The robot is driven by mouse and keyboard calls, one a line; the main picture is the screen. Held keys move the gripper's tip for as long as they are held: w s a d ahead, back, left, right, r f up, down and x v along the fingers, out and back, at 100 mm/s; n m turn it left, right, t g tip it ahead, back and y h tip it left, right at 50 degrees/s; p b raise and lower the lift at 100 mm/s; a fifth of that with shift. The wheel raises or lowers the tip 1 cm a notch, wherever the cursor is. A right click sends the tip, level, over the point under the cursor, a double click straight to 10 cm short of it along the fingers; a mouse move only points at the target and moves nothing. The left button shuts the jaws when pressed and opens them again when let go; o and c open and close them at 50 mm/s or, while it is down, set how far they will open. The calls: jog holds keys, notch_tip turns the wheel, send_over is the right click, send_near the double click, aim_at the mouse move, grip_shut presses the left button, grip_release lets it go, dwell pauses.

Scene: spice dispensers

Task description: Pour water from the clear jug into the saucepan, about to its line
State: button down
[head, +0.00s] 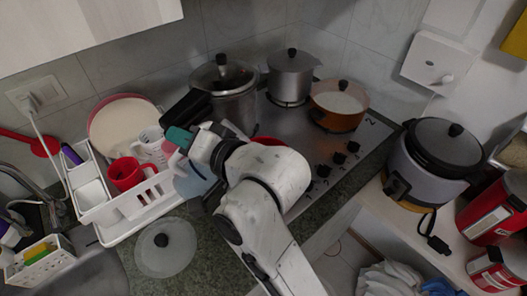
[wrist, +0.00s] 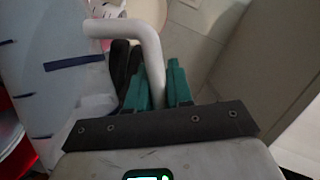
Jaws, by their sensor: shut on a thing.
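The clear jug (head: 192,182), bluish with a pale rim, is beside the dish rack in the head view, partly behind my arm. In the wrist view the jug (wrist: 55,90) fills the left side, with dark marks on its wall and a pale handle (wrist: 145,40). My gripper (wrist: 156,88) is shut on this handle, its teal fingers on either side. In the head view my gripper (head: 182,139) is at the jug's upper part. A red pan (head: 268,141), perhaps the saucepan, shows as a sliver behind my arm on the hob; its inside and line are hidden. The water level is unclear.
The dish rack (head: 117,235) with red and white mugs stands left of the jug. A glass lid (head: 166,246) lies on the counter. A tall lidded pot (head: 234,105), a grey pot (head: 290,77) and a copper pot (head: 336,119) occupy the hob.

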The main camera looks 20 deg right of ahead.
aim_at(182, 172)
jog(key=shift+w+d+r+m+y, duration=0.1)
jog(key=shift+d+r+m+y, duration=0.35)
jog(key=shift+r, duration=0.35)
dwell(2.8)
jog(key=a+f+n, duration=0.1)
jog(key=f, duration=0.1)
jog(key=a+f+n+h, duration=0.1)
jog(key=f, duration=0.1)
jog(key=a+f+n+h, duration=0.1)
jog(key=f+n, duration=0.1)
jog(key=f, duration=0.1)
jog(key=shift+s+a+h, duration=0.25)
jog(key=shift+s, duration=0.15)
jog(key=shift+s+a+f+n+h+b, duration=0.55)
jog(key=shift+a+f+n+h+b, duration=1.1)
jog(key=shift+a+f+n, duration=1.35)
jog(key=r+p, duration=0.2)
jog(key=d+r+m+p, duration=0.1)
jog(key=p, duration=0.1)
jog(key=shift+r, duration=0.4)
